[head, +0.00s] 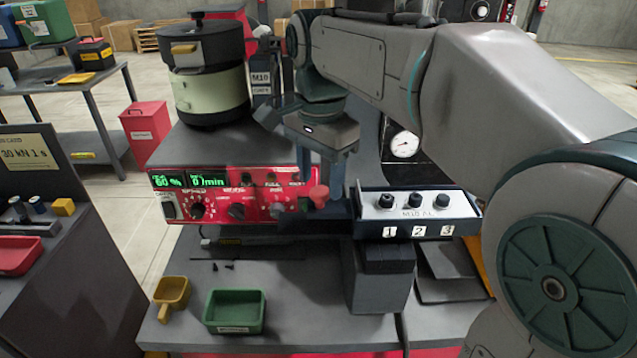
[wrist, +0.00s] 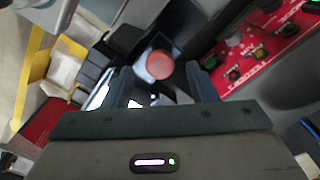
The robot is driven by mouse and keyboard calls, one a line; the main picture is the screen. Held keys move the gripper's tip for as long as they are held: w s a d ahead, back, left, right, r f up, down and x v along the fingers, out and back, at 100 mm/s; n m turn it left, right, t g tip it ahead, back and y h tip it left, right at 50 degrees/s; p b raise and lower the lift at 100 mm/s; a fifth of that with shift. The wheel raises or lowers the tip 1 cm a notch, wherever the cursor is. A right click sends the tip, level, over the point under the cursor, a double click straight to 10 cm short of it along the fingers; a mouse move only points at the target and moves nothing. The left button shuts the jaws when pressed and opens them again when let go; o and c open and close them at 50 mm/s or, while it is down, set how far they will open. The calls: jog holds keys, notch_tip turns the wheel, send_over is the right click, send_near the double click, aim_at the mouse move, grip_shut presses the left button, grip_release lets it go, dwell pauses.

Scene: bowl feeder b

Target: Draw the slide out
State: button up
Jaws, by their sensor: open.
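A round red knob (head: 319,194) stands at the right end of the red control panel, by a dark slide-like part (head: 334,222) that reaches toward the numbered block. Whether the knob is fixed to this part is hard to see. My gripper (head: 322,200) points down with its fingers on either side of the knob. In the wrist view the red knob (wrist: 159,64) shows between and just beyond the fingertips of my gripper (wrist: 159,80). The jaws are open, with gaps beside the knob. My fingers hide part of the slide.
The red panel (head: 233,210) with green displays sits left, under the bowl feeder (head: 206,90). A block with white top and black knobs, marked 1, 2, 3 (head: 418,215), stands close on the right. A green tray (head: 234,312) and a yellow scoop (head: 171,296) lie in front.

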jog(key=shift+f, duration=0.95)
grip_shut()
